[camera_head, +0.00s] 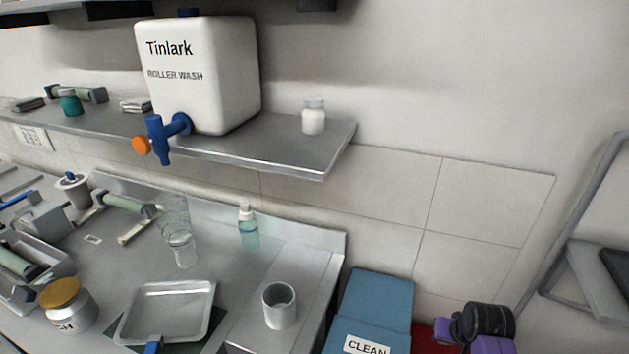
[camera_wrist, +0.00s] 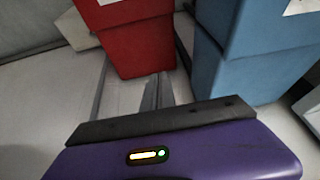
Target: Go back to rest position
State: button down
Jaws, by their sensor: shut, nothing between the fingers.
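My gripper (camera_wrist: 157,88) shows in the wrist view, beyond its purple housing and black bar. Its thin grey fingers are together with nothing between them. They point toward the gap between a red bin (camera_wrist: 137,45) on the left and a blue bin (camera_wrist: 252,62) on the right. In the head view, a purple and black part of my arm (camera_head: 487,322) shows at the lower right, right of the blue bin (camera_head: 375,300) marked CLEAN. The fingers cannot be made out in the head view.
The steel counter (camera_head: 245,318) holds a metal tray (camera_head: 168,308), a grey cup (camera_head: 279,306), a clear beaker (camera_head: 181,247), a pump bottle (camera_head: 248,228) and a lidded jar (camera_head: 66,306). A shelf (camera_head: 290,160) above holds a white Tinlark tank (camera_head: 200,95). The red bin (camera_head: 428,340) is partly hidden.

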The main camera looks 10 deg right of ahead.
jog(key=s+a+r+n+t+h+b, duration=0.1)
jog(key=s+a+r+n+t+h, duration=0.15)
jog(key=s+a+r+t, duration=1.05)
jog(key=s+a+r+n+y, duration=0.1)
jog(key=s+a+r, duration=0.1)
jog(key=s, duration=0.4)
jog(key=s+a+r+n+g+y, duration=0.1)
jog(key=s+a+r+y, duration=0.1)
jog(key=s+a, duration=0.3)
jog(key=s+a+r+n+g+y+b, duration=0.1)
jog(key=s+a+r, duration=0.2)
jog(key=s, duration=0.6)
jog(key=shift+s+a+r+n, duration=0.25)
jog(key=shift+a+r+n, duration=0.1)
jog(key=shift+a+r, duration=0.05)
